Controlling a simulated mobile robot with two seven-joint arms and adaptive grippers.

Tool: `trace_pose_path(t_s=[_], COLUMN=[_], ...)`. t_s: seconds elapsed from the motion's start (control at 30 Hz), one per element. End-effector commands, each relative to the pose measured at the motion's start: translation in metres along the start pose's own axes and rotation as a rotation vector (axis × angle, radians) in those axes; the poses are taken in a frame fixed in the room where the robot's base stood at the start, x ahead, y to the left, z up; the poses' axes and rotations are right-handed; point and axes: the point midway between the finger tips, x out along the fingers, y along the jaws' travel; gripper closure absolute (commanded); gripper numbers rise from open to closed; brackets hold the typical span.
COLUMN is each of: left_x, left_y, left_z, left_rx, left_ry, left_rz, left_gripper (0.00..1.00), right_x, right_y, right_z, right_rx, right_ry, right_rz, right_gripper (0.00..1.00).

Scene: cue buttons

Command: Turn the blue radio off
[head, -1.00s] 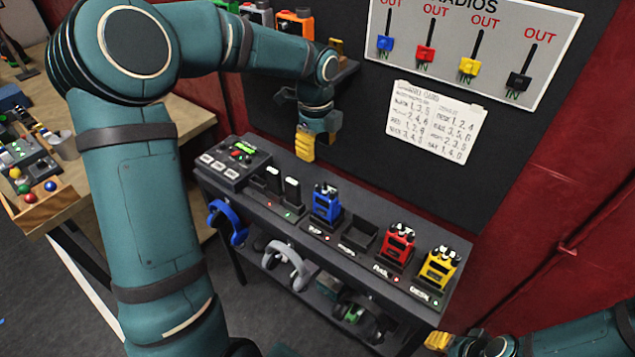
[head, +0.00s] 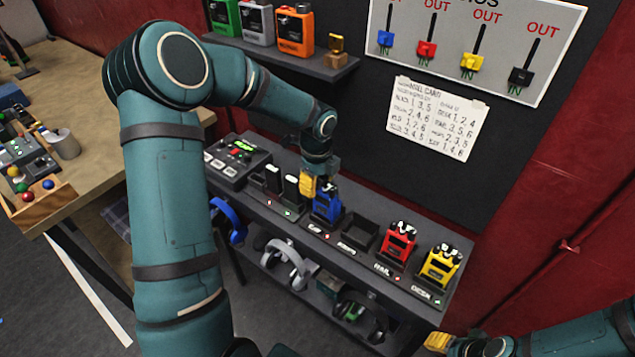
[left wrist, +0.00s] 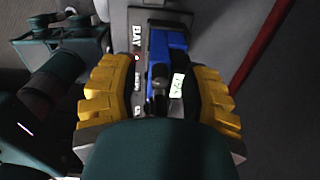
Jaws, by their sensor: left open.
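The blue radio (head: 327,204) stands upright in its dock on the dark bench (head: 280,206), left of an empty slot. In the left wrist view the blue radio (left wrist: 170,50) lies between my fingers, with its black knobs and a small white label visible. My left gripper (head: 318,186) is just above and at the radio's top, fingers pointing down. Its yellow fingers (left wrist: 160,98) are apart on either side of the radio, and I cannot tell whether they touch it. My right gripper (head: 440,343) shows partly at the bottom right, away from the bench.
A red radio (head: 397,243) and a yellow radio (head: 440,266) stand to the right on the bench. A shelf (head: 285,57) holds more radios above.

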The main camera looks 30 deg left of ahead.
Motion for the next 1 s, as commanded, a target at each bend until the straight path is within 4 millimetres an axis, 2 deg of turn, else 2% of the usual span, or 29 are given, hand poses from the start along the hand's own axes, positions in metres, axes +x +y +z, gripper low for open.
trace_pose_path(t_s=[0.17, 0.2, 0.3, 0.53, 0.8, 1.0], left_x=[-0.0002, -0.0003, -0.0004, -0.0004, -0.0003, -0.0009], left_y=[0.0001, 0.0001, 0.0, -0.0001, -0.0005, -0.0002], left_z=[0.0001, 0.0001, 0.0001, 0.0002, 0.0001, 0.0004], left_rx=[0.0, 0.0, 0.0, -0.014, -0.217, -0.264], left_ry=[0.0, 0.0, 0.0, -0.001, -0.007, -0.007], left_rz=[0.0, 0.0, 0.0, 0.0, -0.002, -0.001], left_gripper=[0.55, 0.69, 1.0, 1.0, 1.0, 1.0], right_x=[0.0, 0.0, 0.0, 0.0006, 0.0074, 0.0079], right_y=[0.0, -0.0001, 0.0, 0.0002, 0.0025, 0.0026], right_z=[0.0001, 0.0001, 0.0001, 0.0002, 0.0011, 0.001], right_rx=[0.0, 0.0, 0.0, 0.0, 0.0, 0.0], right_ry=[0.0, 0.0, 0.0, 0.0, 0.0, 0.0], right_rz=[0.0, 0.0, 0.0, 0.0, 0.001, 0.002], right_gripper=[0.53, 0.53, 0.53, 0.53, 0.53, 0.53])
